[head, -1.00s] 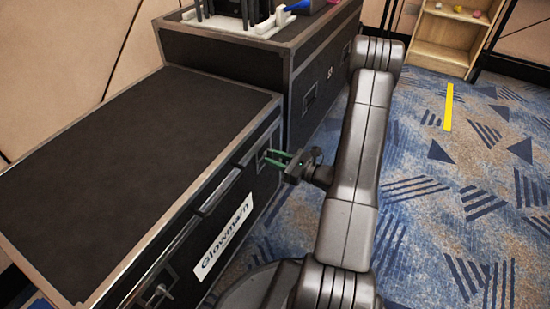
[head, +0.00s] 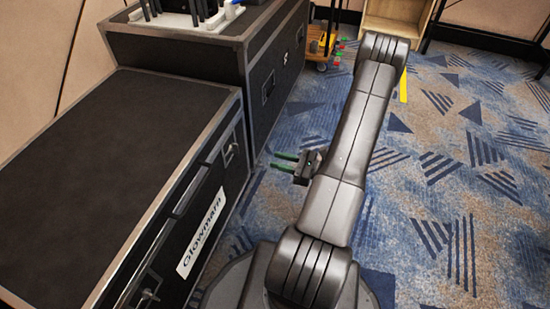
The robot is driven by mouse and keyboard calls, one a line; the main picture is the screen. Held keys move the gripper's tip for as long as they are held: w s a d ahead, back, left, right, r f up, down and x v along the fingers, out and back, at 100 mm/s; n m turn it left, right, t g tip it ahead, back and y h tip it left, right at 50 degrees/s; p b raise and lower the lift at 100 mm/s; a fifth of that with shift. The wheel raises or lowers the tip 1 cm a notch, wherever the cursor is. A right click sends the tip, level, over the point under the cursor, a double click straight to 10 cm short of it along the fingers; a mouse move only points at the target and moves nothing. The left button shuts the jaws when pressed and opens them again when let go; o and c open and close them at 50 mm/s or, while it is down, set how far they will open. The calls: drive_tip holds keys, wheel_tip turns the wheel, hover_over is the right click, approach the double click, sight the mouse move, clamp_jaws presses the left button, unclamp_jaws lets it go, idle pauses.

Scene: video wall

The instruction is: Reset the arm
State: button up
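My gripper (head: 272,160) shows in the head view at the middle, beside my large grey arm. Its two green fingers are spread apart and point left, with nothing between them. It is over the blue patterned carpet, to the right of the black flight case (head: 105,150) with the "Glowmarn" label. The fingers appear clear of the case's side. My arm reaches from the bottom up toward the back and hides part of the floor.
A taller black case (head: 200,45) stands behind, with a white tray (head: 190,20) of dark upright items on top. A small wooden trolley (head: 320,50) and a wooden shelf (head: 392,22) are at the back. Carpet (head: 460,190) to the right is open.

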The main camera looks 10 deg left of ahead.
drive_tip(key=shift+a, duration=0.15)
drive_tip(key=w+a+b, duration=0.1)
drive_tip(key=a+b, duration=0.2)
drive_tip(key=a, duration=1)
drive_tip(key=shift+a+b, duration=0.25)
drive_tip(key=shift+b, duration=0.15)
drive_tip(key=d+p, duration=0.4)
drive_tip(key=d, duration=0.9)
drive_tip(key=a+m+p, duration=0.1)
drive_tip(key=a+m, duration=1)
drive_tip(key=a, duration=0.2)
drive_tip(key=shift+p, duration=0.3)
idle(0.5)
